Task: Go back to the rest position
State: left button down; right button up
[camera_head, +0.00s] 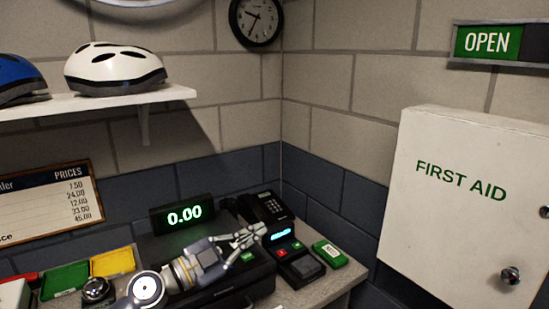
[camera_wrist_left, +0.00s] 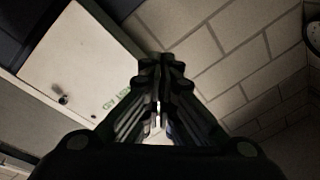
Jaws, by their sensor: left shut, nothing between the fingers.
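My left gripper (camera_head: 250,234) reaches in from the lower left in the head view, over the dark cash register (camera_head: 232,287) on the bench. Its fingers are together with nothing between them. In the left wrist view the closed fingers (camera_wrist_left: 162,75) point up the picture, towards the wall and the first aid cabinet (camera_wrist_left: 75,62). The fingertips end close to the card terminal (camera_head: 290,253) in the head view. I cannot tell whether they touch anything. My right gripper is not in either view.
A telephone (camera_head: 268,208), a green box (camera_head: 330,254) and a lit display reading 0.00 (camera_head: 183,214) stand around the gripper. The white first aid cabinet (camera_head: 450,190) juts from the right wall. A shelf (camera_head: 100,102) with helmets hangs at the left. Green and yellow trays (camera_head: 112,262) lie left.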

pick_arm(q)
jog(key=s+a+f+n+t+y, duration=0.1)
jog(key=a+f+n+t+y, duration=0.1)
jog(key=a+n+t+y, duration=0.35)
jog(key=s+a+f+n+t+y, duration=0.25)
jog(key=a+n+y, duration=0.3)
jog(key=n, duration=0.35)
jog(key=s+a+f+n+g+y, duration=0.2)
jog(key=s+a+f+g+y, duration=0.15)
jog(key=f, duration=0.35)
jog(key=s+a+f+n+g+y, duration=0.2)
jog(key=s+a+f+y, duration=0.15)
jog(key=f, duration=0.25)
jog(key=s+d+f+m+g+h, duration=0.1)
jog(key=s+f+g, duration=0.5)
jog(key=s, duration=0.6)
jog(key=s+d+f+g+h, duration=0.1)
jog(key=s+f+g, duration=0.5)
jog(key=s, duration=0.7)
jog(key=s+f+b, duration=0.2)
jog(key=s+f, duration=0.1)
jog(key=f, duration=2.9)
jog(key=s+a+f+g+b, duration=0.1)
jog(key=s+a+f+b, duration=0.1)
jog(key=s+f, duration=1.4)
jog(key=shift+a+m, duration=0.25)
jog(key=shift+m, duration=0.1)
